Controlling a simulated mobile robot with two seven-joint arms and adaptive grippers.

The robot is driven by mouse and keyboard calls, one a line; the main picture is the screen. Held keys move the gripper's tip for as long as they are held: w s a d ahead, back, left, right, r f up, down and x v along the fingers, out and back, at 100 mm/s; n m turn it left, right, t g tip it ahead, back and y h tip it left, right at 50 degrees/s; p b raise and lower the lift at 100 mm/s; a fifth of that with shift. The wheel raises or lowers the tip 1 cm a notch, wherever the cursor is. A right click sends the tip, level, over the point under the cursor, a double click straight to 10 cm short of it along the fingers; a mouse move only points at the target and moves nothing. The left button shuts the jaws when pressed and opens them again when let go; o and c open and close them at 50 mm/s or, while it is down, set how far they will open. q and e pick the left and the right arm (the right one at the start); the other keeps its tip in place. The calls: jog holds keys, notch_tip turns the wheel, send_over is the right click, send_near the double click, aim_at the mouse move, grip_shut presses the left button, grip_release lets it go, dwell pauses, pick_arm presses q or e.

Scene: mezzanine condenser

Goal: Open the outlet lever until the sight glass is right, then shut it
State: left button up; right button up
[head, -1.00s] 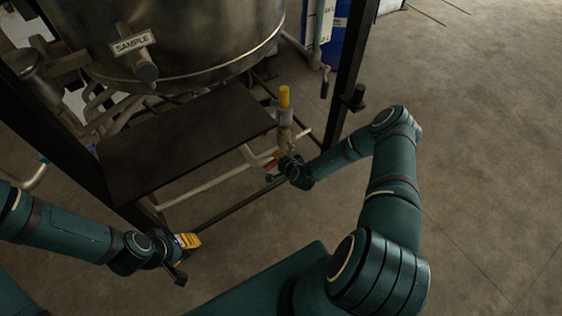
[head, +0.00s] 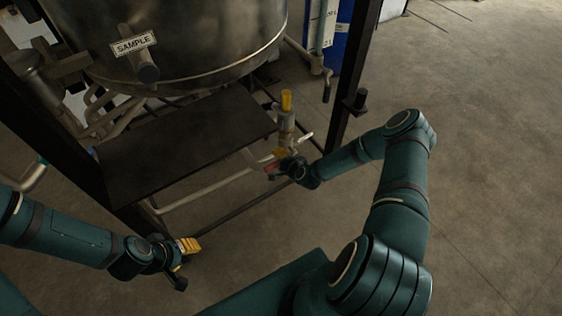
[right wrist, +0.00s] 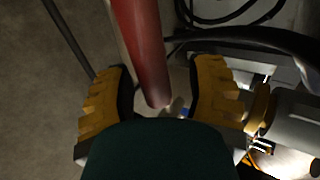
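The red outlet lever (right wrist: 138,50) runs down between the two yellow fingers of my right gripper (right wrist: 160,98) in the right wrist view. The fingers stand apart, with a visible gap on each side of the lever. In the head view the lever (head: 271,167) is a small red piece beside the valve pipe, and my right gripper (head: 280,158) is at it, partly hidden by its own wrist. A pale marked scale (head: 323,22), possibly the sight glass, stands at the top; its level is unreadable. My left gripper (head: 188,246) is low on the left, away from the valve; its finger gap is unclear.
A steel tank (head: 200,45) with a SAMPLE label (head: 133,44) hangs above a dark flat shelf (head: 185,140). A dark post (head: 352,75) stands right of the valve. A yellow-topped upright pipe (head: 286,102) rises behind my right gripper. Concrete floor on the right is free.

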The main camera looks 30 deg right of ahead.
jog(key=shift+s, duration=0.15)
jog(key=shift+s+d+r, duration=0.1)
jog(key=shift+s, duration=0.1)
jog(key=v, duration=1.1)
jog(key=shift+r, duration=0.15)
jog(key=shift+s, duration=0.1)
jog(key=s+a+r+n+g+y, duration=0.25)
jog(key=a+n+g+y, duration=0.2)
jog(key=a+n, duration=0.65)
jog(key=s+a+r+n+g+h, duration=0.1)
jog(key=s+a+r+n+g, duration=0.3)
jog(key=s+a, duration=0.5)
jog(key=shift+a+n+g, duration=0.3)
jog(key=shift+a+g, duration=0.25)
jog(key=shift+a, duration=0.15)
